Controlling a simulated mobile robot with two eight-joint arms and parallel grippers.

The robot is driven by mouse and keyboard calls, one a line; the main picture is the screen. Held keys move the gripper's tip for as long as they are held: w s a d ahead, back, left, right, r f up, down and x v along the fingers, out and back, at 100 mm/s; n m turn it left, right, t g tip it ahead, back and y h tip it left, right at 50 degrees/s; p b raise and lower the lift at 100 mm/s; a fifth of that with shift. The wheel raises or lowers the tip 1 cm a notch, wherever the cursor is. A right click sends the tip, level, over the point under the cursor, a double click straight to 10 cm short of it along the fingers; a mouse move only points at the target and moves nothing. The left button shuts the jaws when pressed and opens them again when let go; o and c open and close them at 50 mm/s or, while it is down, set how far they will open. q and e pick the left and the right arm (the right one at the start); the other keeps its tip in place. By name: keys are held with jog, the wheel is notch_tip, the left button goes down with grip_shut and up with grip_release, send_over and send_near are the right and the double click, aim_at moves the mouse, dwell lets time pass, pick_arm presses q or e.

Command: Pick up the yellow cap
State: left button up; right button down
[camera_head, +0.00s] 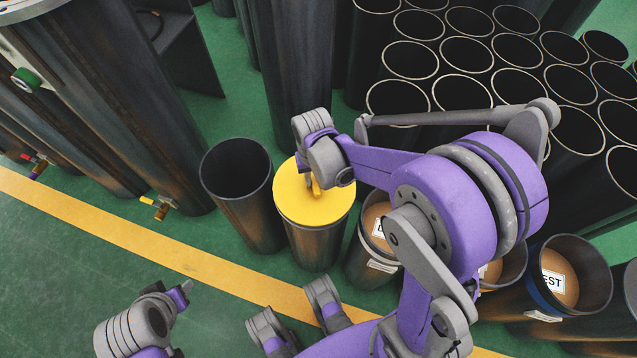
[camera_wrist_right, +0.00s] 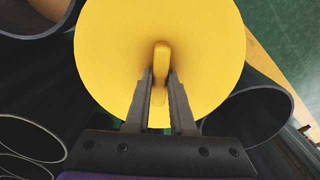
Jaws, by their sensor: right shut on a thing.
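The yellow cap (camera_head: 295,207) is a round disc with a raised grip in its middle. It sits at the top of a dark cylinder (camera_head: 316,246); I cannot tell whether it rests on the rim or is slightly above it. My right gripper (camera_head: 313,188) is over the cap and shut on its grip. In the right wrist view the two fingers (camera_wrist_right: 161,85) hold the cap's grip from both sides, and the yellow disc (camera_wrist_right: 205,45) fills the middle. My left arm's end (camera_head: 180,293) shows at the lower left; its jaw state is unclear.
An open empty cylinder (camera_head: 237,168) stands just left of the capped one. Cylinders with labelled brown tops (camera_head: 560,278) stand to the right. Many open black tubes (camera_head: 465,55) crowd the back right. Green floor with a yellow stripe (camera_head: 120,232) is free at the left front.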

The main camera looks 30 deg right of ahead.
aim_at(314, 181)
jog(key=shift+r, duration=0.1)
jog(key=shift+r+p, duration=1.45)
jog(key=shift+r, duration=0.45)
